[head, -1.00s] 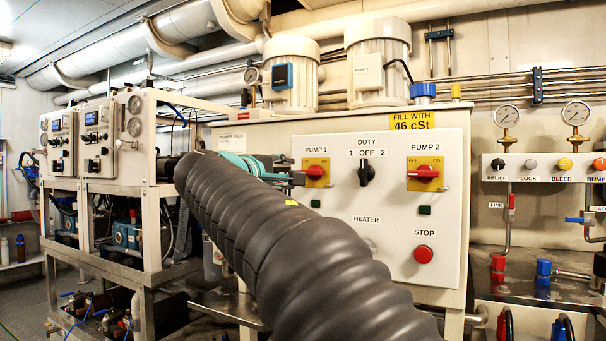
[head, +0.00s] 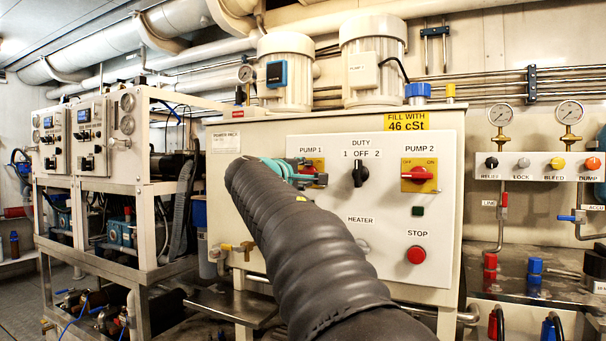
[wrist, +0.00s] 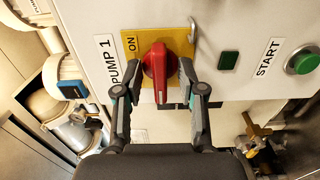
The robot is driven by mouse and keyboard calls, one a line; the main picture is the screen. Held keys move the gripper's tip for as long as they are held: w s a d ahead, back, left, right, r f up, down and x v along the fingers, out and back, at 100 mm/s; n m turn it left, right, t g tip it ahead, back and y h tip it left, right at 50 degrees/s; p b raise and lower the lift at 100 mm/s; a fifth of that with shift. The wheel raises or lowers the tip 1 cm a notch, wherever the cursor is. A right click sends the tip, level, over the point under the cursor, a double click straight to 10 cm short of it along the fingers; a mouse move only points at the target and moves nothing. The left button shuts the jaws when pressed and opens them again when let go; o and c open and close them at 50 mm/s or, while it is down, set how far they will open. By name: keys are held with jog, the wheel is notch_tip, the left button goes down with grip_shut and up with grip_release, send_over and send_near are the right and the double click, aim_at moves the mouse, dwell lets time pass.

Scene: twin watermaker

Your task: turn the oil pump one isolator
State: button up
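The oil pump one isolator is a red knob (wrist: 156,73) on a yellow plate (wrist: 134,48) marked ON, beside the PUMP 1 label. In the wrist view its handle lies along the picture's vertical. My gripper (wrist: 159,92) is open, one dark finger on each side of the handle's lower end, with gaps visible on both sides. I see no contact. In the head view my gripper (head: 300,180) is at the PUMP 1 switch, and its teal parts and my arm hide part of the plate; only some of the red knob (head: 309,171) shows.
The black DUTY switch (head: 359,172) is just right of PUMP 1, and the similar PUMP 2 isolator (head: 420,174) is further right. A red STOP button (head: 416,255) is lower on the panel. The wrist view shows a green START button (wrist: 303,62) and a metal hasp (wrist: 193,30) beside the plate.

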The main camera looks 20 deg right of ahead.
grip_shut()
jog(key=shift+f+b, duration=0.1)
jog(key=shift+b, duration=0.2)
jog(key=m+b, duration=0.9)
jog(key=m, duration=0.4)
jog(key=shift+m, duration=0.4)
jog(key=shift+m+b, duration=0.55)
jog(key=shift+m, duration=1.55)
